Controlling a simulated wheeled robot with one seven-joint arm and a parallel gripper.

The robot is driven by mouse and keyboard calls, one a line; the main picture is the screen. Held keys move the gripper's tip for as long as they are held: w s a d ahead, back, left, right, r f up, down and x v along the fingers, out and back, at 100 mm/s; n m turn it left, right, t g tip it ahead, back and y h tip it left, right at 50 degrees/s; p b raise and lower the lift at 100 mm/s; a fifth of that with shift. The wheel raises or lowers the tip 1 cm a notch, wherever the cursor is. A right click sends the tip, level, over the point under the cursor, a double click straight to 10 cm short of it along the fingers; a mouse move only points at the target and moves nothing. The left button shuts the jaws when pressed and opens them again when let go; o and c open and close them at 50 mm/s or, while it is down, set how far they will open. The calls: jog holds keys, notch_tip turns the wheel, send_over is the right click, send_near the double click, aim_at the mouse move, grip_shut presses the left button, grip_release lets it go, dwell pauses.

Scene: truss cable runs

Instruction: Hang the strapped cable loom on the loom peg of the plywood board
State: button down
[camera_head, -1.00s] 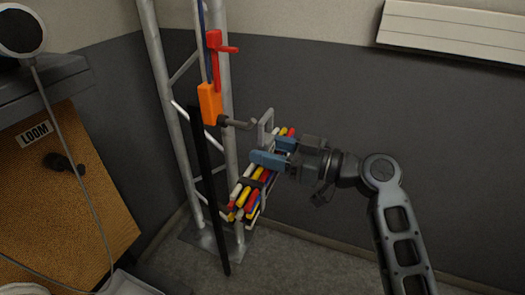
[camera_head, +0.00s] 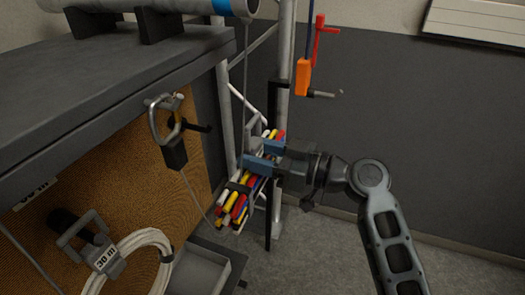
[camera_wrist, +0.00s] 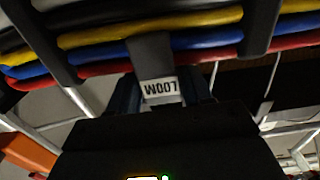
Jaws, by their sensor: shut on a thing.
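The cable loom (camera_head: 238,197) is a bundle of red, yellow, blue, white and black cables with black straps and a grey handle. My gripper (camera_head: 262,156) is shut on it near its upper end and holds it tilted, clear of the floor. In the wrist view, the loom (camera_wrist: 200,40) fills the top, and its upside-down LOOM tag (camera_wrist: 160,87) shows between the fingers. The plywood board (camera_head: 130,150) is on the left. A dark peg (camera_head: 198,127) shows on the board behind a metal ring; no LOOM label shows beside it now, so I cannot tell if it is the loom peg.
A metal ring (camera_head: 153,122) with a black block and cord is in front of the board. A white cable coil (camera_head: 145,238) with a 30 m tag hangs lower left. A grey tray (camera_head: 200,268) is below. The truss (camera_head: 287,60) and orange holder (camera_head: 303,77) stand behind; floor at right is clear.

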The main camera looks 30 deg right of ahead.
jog(key=shift+p+x, duration=0.4)
jog(key=shift+x, duration=1.05)
jog(key=shift+r, duration=0.15)
jog(key=shift+s+d, duration=0.15)
jog(key=shift+s+d+b, duration=0.15)
jog(key=shift+s+b, duration=0.05)
jog(key=shift+b, duration=0.3)
jog(key=f+b+x, duration=0.2)
jog(key=b+x, duration=0.5)
jog(key=x, duration=0.4)
jog(key=shift+w+a+f, duration=0.25)
jog(key=shift+w+f, duration=0.1)
jog(key=shift+f, duration=0.05)
dwell(1.7)
jog(key=shift+f+b, duration=0.25)
jog(key=shift+b, duration=0.1)
dwell(0.5)
